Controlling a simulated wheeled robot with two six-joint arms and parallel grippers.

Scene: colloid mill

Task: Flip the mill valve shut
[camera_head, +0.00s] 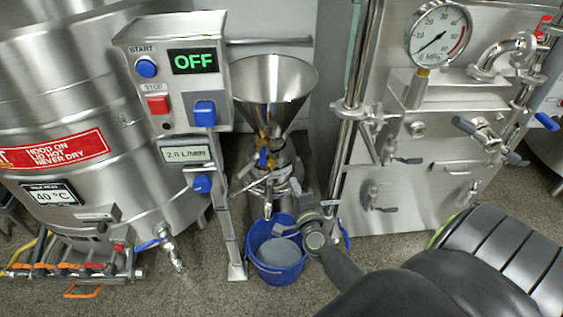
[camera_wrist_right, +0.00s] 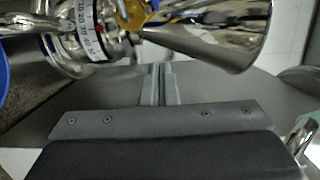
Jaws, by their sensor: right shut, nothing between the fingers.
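The colloid mill stands in the middle of the head view, with a steel hopper (camera_head: 272,85) on top. Below the hopper is a brass valve with a small blue handle (camera_head: 263,157), which looks roughly upright. The mill body (camera_head: 277,188) is under it. My right gripper (camera_head: 307,192) is just right of the mill body, apart from the valve handle, shut and empty. In the right wrist view its closed fingers (camera_wrist_right: 161,72) point toward the mill; the hopper (camera_wrist_right: 228,38) and brass part of the valve (camera_wrist_right: 137,14) show sideways. The handle is unclear there. My left gripper is out of view.
A blue bucket (camera_head: 277,262) with grey contents stands below the mill spout. A control box (camera_head: 175,85) reading OFF is on a post to the left, beside a steel tank (camera_head: 70,90). A steel machine with a gauge (camera_head: 438,35) stands to the right.

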